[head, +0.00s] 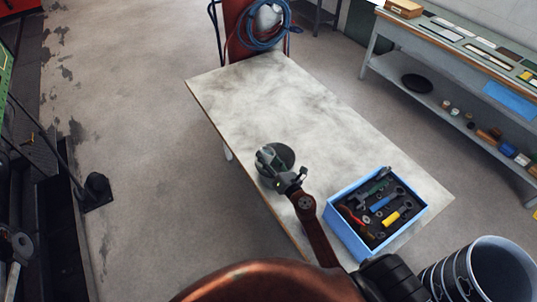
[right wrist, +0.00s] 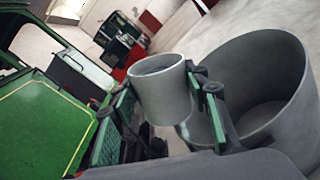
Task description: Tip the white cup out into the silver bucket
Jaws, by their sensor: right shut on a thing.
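My right gripper (head: 268,161) is over the silver bucket (head: 289,154) near the left edge of the table in the head view. In the right wrist view its two green-padded fingers (right wrist: 162,88) are shut on the sides of the white cup (right wrist: 161,96), which looks pale grey in this light. The cup's mouth faces up in that picture and its contents cannot be made out. The silver bucket (right wrist: 262,62) is right behind and to the right of the cup, with its wide mouth open and its floor partly showing. The cup is hard to make out in the head view. My left gripper is not in view.
A blue box of tools (head: 338,228) stands on the table (head: 275,95), right of the bucket. The table's far part is clear. A patterned drum (head: 452,268) is at the lower right. A shelved bench (head: 430,40) stands at the upper right.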

